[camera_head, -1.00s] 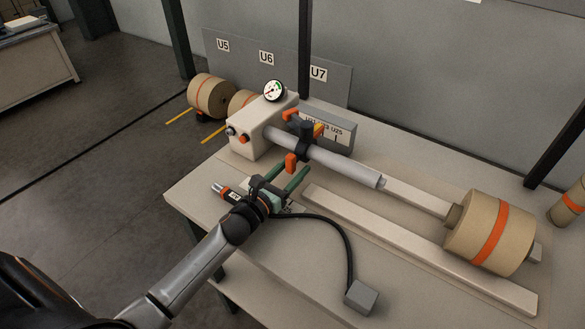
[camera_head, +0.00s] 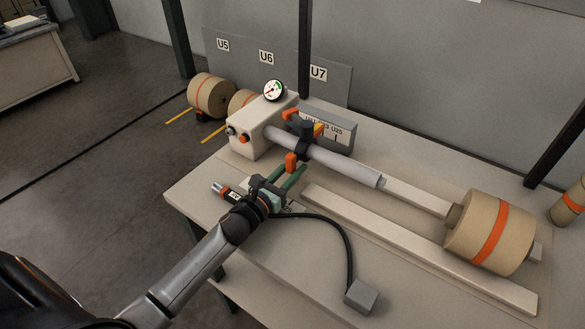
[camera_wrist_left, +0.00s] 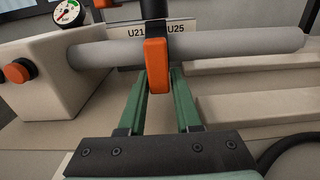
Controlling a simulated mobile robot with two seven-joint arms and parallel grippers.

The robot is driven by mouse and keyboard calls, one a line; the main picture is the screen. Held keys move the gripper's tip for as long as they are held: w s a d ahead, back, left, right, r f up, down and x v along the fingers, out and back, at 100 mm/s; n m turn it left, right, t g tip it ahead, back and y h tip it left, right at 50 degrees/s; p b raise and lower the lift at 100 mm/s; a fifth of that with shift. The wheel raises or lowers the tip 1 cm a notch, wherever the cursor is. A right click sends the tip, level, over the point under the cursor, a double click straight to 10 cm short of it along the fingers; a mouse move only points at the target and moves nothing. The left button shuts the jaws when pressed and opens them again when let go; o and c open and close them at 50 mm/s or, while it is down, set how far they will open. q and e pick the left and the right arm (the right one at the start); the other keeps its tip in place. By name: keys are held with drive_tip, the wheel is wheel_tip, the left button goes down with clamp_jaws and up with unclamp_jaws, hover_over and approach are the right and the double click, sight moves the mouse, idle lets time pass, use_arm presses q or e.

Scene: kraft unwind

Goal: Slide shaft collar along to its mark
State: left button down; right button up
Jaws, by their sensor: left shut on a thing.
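The grey shaft (camera_head: 345,169) sticks out to the right from a cream block (camera_head: 259,132). A dark shaft collar (camera_head: 303,148) with orange tabs sits around it, near the block. My left gripper (camera_head: 291,170) is shut on the collar's near orange tab (camera_head: 291,160), below the shaft. In the left wrist view the orange tab (camera_wrist_left: 157,66) stands between the green fingers. A label plate (camera_wrist_left: 128,30) behind the shaft reads U21 and U25, with a middle label partly hidden by the collar. I cannot make out a mark on the shaft itself. My right gripper is not in view.
A kraft roll (camera_head: 473,222) with an orange band sits at the right end of the bench. A pale rail (camera_head: 415,243) runs along the front. A black cable (camera_head: 345,240) curves to a grey box (camera_head: 361,296). A gauge (camera_head: 274,90) tops the block.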

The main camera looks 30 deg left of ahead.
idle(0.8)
use_arm(q)
drive_tip(key=d, duration=0.3)
drive_tip(key=shift+s+d, duration=0.3)
drive_tip(key=shift+a, duration=0.1)
drive_tip(key=c, duration=0.7)
unclamp_jaws()
drive_tip(key=s, duration=0.4)
drive_tip(key=s+a+b, duration=0.1)
drive_tip(key=s, duration=0.3)
drive_tip(key=s+b, duration=0.1)
drive_tip(key=s, duration=0.3)
drive_tip(key=shift+s+a, duration=0.2)
drive_tip(key=shift+a, duration=0.15)
